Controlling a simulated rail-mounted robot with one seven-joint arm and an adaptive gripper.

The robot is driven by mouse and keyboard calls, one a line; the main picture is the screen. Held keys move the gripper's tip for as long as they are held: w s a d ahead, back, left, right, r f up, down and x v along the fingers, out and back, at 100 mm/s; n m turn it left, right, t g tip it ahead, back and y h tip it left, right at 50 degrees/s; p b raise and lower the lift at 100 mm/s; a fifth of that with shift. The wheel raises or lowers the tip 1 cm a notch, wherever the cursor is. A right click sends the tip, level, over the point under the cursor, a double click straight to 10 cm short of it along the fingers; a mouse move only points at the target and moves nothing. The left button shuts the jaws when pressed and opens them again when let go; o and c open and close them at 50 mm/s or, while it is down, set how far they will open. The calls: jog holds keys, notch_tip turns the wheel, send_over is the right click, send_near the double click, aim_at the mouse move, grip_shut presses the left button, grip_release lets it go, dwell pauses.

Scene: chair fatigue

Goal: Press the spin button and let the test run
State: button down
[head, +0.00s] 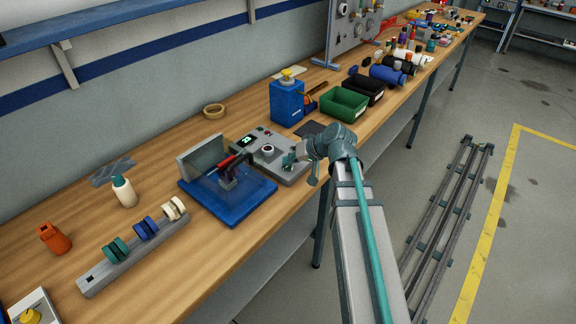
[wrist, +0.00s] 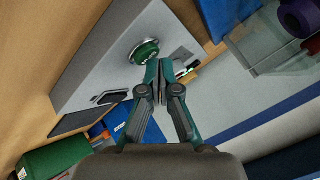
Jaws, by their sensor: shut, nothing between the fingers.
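A grey control box (head: 262,156) sits on the bench, with a small green-lit display (head: 246,141) and a round dark-and-white dial (head: 268,149) on top. In the wrist view a round green button (wrist: 145,51) with pale lettering and a metal ring stands on the grey box face (wrist: 95,55). The lettering is too small to read. My gripper (wrist: 158,64) is shut and empty, its fingertips right beside the button's edge in that view. I cannot tell whether they touch it.
A blue fixture base (head: 250,203) with a clear guard and red-handled part adjoins the box at left. A blue container (head: 286,104), a green bin (head: 343,104) and a black bin (head: 364,87) stand behind. A roller rack (head: 135,258) lies at front left.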

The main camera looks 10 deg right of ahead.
jog(key=shift+r, duration=0.3)
jog(key=shift+r+p, duration=1.85)
jog(key=shift+r, duration=1.15)
